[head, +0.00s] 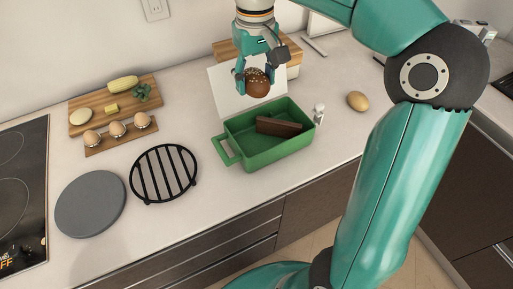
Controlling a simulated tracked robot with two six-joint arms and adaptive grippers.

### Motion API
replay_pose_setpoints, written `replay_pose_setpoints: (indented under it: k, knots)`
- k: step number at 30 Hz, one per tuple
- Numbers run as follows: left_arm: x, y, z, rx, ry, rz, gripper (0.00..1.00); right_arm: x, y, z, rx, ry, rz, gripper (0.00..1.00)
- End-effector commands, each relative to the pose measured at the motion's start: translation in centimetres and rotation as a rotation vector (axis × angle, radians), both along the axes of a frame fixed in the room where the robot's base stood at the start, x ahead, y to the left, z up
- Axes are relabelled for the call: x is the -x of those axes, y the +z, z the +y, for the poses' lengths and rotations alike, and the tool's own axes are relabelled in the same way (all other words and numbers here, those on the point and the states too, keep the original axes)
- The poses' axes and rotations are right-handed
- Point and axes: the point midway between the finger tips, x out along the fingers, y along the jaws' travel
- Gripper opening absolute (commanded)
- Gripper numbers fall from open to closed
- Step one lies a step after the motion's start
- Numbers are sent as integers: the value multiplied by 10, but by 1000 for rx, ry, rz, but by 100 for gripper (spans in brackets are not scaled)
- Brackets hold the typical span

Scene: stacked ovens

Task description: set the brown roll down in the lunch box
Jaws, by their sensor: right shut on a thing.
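The brown roll (258,85) is round, with pale specks on top. My right gripper (256,80) is shut on it, fingers pointing down, and holds it in the air over the back edge of the green lunch box, as seen in the head view. The lunch box (265,158) is an open green rectangular box with a handle on its left side, standing on the counter. A dark brown flat piece (278,127) lies inside it, toward the right. The rest of its floor looks bare. My left gripper is not in view.
A white panel (222,88) stands behind the box. A small shaker (319,113) and a potato-like item (357,101) are to the right. A black round rack (163,174), grey disc (90,203), egg holder (97,148) and food board (90,97) lie left.

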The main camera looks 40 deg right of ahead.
Motion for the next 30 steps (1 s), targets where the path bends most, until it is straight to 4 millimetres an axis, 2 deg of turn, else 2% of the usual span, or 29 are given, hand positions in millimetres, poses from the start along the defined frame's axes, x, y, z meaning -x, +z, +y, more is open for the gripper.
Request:
replay_pose_setpoints:
  k: [1,3,8,11,21,25,30]
  knots:
    - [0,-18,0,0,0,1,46,-1,-8,1,0,11,-5,23]
    - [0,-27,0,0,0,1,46,0,-5,1,-1,23,-3,23]
    - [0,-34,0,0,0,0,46,2,-12,1,-2,35,3,23]
    - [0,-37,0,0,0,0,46,3,-32,1,-3,35,6,23]
    - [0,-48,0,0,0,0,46,3,-120,2,-4,35,5,23]
    - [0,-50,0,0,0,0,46,3,-142,2,-3,35,3,23]
    - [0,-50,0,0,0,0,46,2,-154,2,-2,35,1,23]
